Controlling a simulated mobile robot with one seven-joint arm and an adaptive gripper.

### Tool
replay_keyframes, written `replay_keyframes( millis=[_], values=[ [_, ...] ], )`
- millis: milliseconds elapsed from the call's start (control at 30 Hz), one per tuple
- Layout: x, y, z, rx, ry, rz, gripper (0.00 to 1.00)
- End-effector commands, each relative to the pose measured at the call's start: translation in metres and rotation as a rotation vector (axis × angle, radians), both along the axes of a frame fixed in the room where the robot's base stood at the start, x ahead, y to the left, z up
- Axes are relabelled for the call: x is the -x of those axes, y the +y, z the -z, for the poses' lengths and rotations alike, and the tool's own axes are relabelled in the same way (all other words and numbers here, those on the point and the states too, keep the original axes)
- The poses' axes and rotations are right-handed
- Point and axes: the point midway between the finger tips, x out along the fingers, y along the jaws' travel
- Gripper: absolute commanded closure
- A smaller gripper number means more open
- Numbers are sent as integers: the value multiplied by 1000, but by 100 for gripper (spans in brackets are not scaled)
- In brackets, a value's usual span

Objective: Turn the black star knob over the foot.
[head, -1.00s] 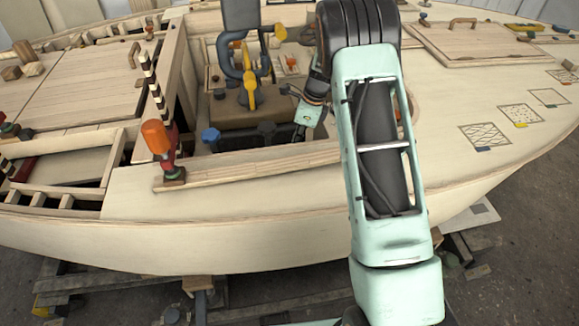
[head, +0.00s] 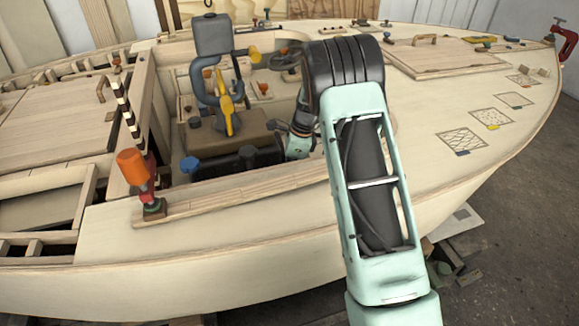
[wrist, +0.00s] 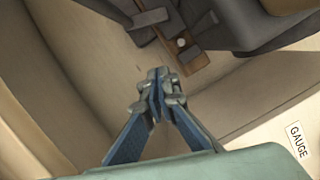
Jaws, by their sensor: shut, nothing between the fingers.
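My gripper (wrist: 160,78) is shut and empty in the wrist view, its fingertips together above a pale inner surface of the hull. In the head view my gripper (head: 282,126) is small and partly hidden, inside the cockpit right of the seat. A blue knob (head: 189,164) is farther left on the same dark part. I cannot tell whether the dark shape is the black star knob. No star shape or foot is clear in the wrist view.
An orange-handled clamp (head: 133,168) rises from the near coaming (head: 215,199). Dark parts (wrist: 265,30) and a wooden strip (wrist: 190,58) lie beyond my fingertips. A GAUGE label (wrist: 298,140) is at right.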

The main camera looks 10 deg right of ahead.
Motion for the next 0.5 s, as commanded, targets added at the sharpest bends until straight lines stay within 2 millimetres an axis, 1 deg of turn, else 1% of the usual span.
replay_keyframes(
  millis=[33,300,400,467,500],
  values=[
    [0,3,15,0,1,0,100],
    [-2,17,73,0,1,0,100],
    [-3,22,93,0,1,0,100],
    [-3,25,104,0,1,0,100],
    [-4,31,106,-1,-2,-3,100]
  ],
)
